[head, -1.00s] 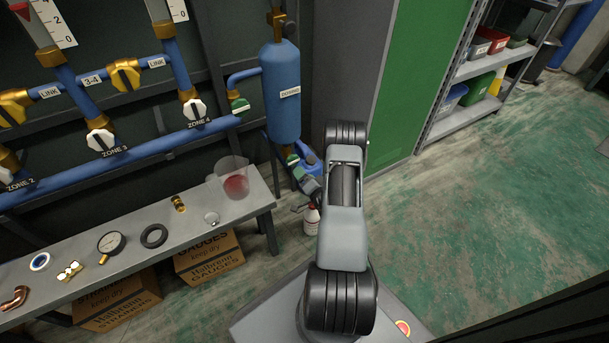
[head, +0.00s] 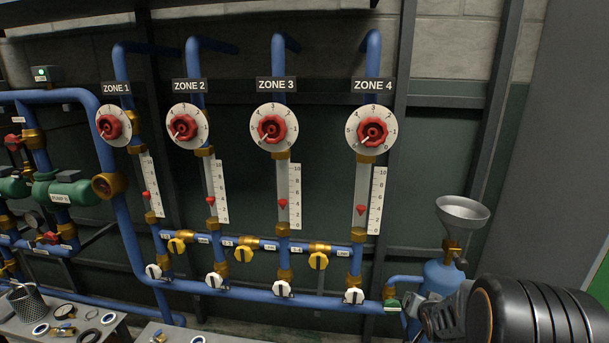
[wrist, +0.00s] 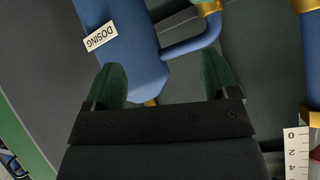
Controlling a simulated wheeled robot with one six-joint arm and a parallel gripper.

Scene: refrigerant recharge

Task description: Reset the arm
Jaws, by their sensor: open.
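My gripper (wrist: 160,88) is open in the wrist view, with its two green-padded fingers apart and nothing between them. Beyond the fingers is the blue dosing vessel (wrist: 118,35) with a white DOSING label. In the head view my arm shows at the lower right. My gripper (head: 432,320) is there partly hidden, close to the blue dosing vessel (head: 440,278) under a grey funnel (head: 462,210). I cannot tell from the head view whether it touches the vessel.
Blue pipework carries four-zone dials, among them the Zone 4 dial (head: 371,131), with flow tubes, yellow link valves and white zone valves (head: 353,296) below. A grey bench (head: 95,328) with small parts stands at the lower left. A grey panel (head: 560,180) fills the right.

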